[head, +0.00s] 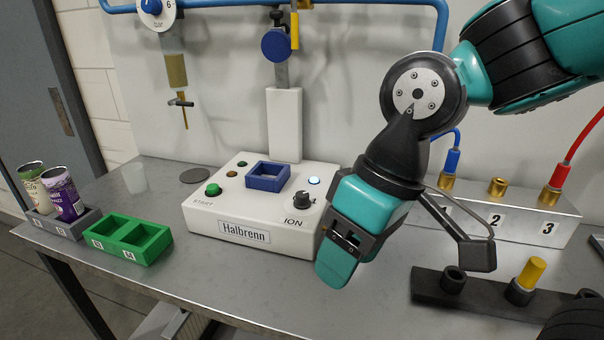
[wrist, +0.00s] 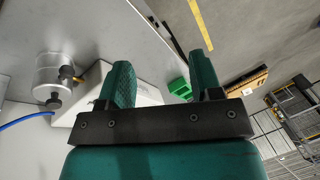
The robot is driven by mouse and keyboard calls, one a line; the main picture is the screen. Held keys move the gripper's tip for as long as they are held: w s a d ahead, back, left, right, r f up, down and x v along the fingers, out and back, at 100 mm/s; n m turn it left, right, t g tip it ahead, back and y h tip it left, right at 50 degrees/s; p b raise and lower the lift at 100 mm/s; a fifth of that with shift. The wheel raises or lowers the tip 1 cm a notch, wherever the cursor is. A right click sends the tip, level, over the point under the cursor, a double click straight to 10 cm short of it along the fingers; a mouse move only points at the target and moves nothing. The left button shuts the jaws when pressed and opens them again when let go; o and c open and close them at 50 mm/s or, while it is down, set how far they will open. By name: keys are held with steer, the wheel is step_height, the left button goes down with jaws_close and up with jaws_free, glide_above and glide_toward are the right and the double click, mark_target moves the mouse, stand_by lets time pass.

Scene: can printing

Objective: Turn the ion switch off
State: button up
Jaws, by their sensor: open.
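The ion switch (head: 303,199) is a black knob on the right of the white Halbrenn box (head: 244,238), above the printed word ION. A small lamp (head: 314,181) just behind it glows pale blue-white. My gripper (head: 345,243) is just right of the box's right side, pointing down, beside the switch and apart from it. In the wrist view my gripper (wrist: 162,70) has its two teal fingers spread with nothing between them. The switch cannot be made out in the wrist view.
A blue square frame (head: 268,187) and a green START button (head: 213,189) are on the box. A green tray (head: 159,245) and a grey tray with two cans (head: 84,224) stand left. A numbered block (head: 520,227) and a dark rack (head: 430,286) stand right.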

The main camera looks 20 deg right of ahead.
steer(key=w+d+r+m+h+p, duration=0.1)
steer(key=w+r+m+p, duration=0.2)
steer(key=w, duration=0.5)
steer(key=w+d+r+m+h+p, duration=0.1)
steer(key=w+r+m+p, duration=0.25)
steer(key=w, duration=0.55)
steer(key=m+h+p, duration=0.2)
steer(key=m+p, duration=0.1)
steer(key=m, duration=0.4)
glide_above(302, 194)
step_height(302, 194, down, 17)
steer(key=p, duration=0.4)
steer(key=shift+f, duration=0.15)
steer(key=c, duration=0.9)
steer(key=shift+c, duration=0.2)
